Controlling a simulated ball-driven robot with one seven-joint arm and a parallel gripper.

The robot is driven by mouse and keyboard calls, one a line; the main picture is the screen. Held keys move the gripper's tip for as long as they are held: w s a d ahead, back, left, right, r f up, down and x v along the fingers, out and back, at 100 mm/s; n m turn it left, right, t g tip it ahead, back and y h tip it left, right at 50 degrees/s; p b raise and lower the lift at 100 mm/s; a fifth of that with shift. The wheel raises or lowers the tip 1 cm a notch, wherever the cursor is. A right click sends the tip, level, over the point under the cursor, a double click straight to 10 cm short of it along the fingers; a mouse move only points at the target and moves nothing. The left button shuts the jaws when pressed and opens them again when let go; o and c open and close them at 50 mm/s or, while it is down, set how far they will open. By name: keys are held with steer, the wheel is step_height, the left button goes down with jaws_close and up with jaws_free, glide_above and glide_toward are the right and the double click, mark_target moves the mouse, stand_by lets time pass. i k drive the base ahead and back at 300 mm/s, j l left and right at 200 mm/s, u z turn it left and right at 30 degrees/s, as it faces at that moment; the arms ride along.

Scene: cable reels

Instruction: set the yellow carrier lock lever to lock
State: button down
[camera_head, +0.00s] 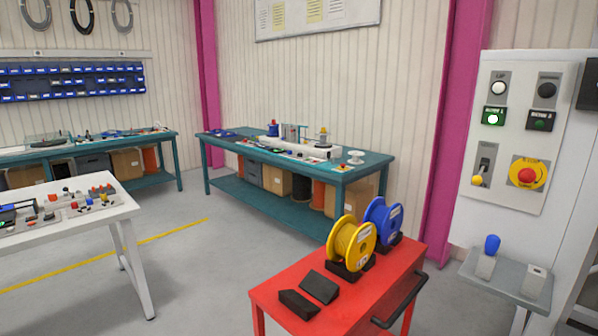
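A small lever with a yellow knob (477,181) is on the grey control panel (506,206) at the right; its knob hangs at the lower end of its plate. I cannot tell if this is the carrier lock lever, and no lock marking is readable. A yellow reel (352,243) stands upright in a black cradle (350,270) on the red cart (268,291). A blue reel (384,220) stands behind it in a similar cradle. My gripper is not in view.
The panel also has a red stop button (526,177) on yellow. A grey shelf (508,281) below holds a blue-knobbed lever (491,246). Black wedges (319,286) lie on the cart. A white table (70,236) is at left, a teal bench (370,172) behind. Floor between is clear.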

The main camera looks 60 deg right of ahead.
mark_target(477, 181)
steer(key=l+z, duration=0.15)
steer(key=z, duration=1.8)
steer(key=j+z, duration=0.3)
steer(key=j, duration=0.45)
